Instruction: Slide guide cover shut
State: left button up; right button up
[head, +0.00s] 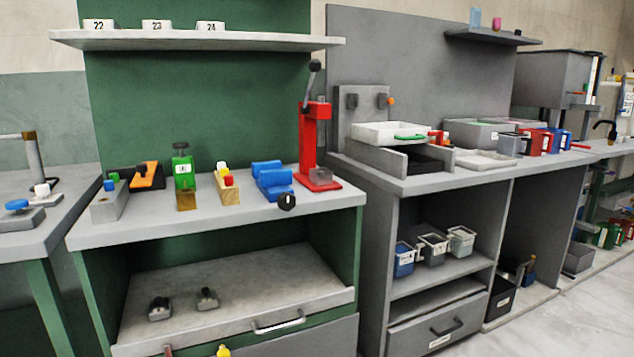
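No part clearly reads as the guide cover, and I cannot tell which piece it is. A white tray-like piece with a green handle (390,133) sits over the front of a grey housing (364,118) on the grey bench. A dark space shows below it between two grey side walls. A red lever press (316,145) stands at the right end of the green bench, its black-knobbed lever pointing up. A blue block-like fixture (271,180) stands beside it. Neither of my grippers is in view.
The green bench (140,231) holds several small fixtures, including a green one (184,172). Below is an open shelf with a handled drawer front (279,322). The grey bench has bins on its lower shelf (432,249) and red and blue containers (534,142) on top.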

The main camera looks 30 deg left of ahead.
aim_at(144, 176)
jog(key=j+u, duration=0.15)
jog(key=u, duration=1.55)
jog(key=i+j+z, duration=0.25)
jog(key=z, duration=0.25)
jog(key=i+j, duration=0.05)
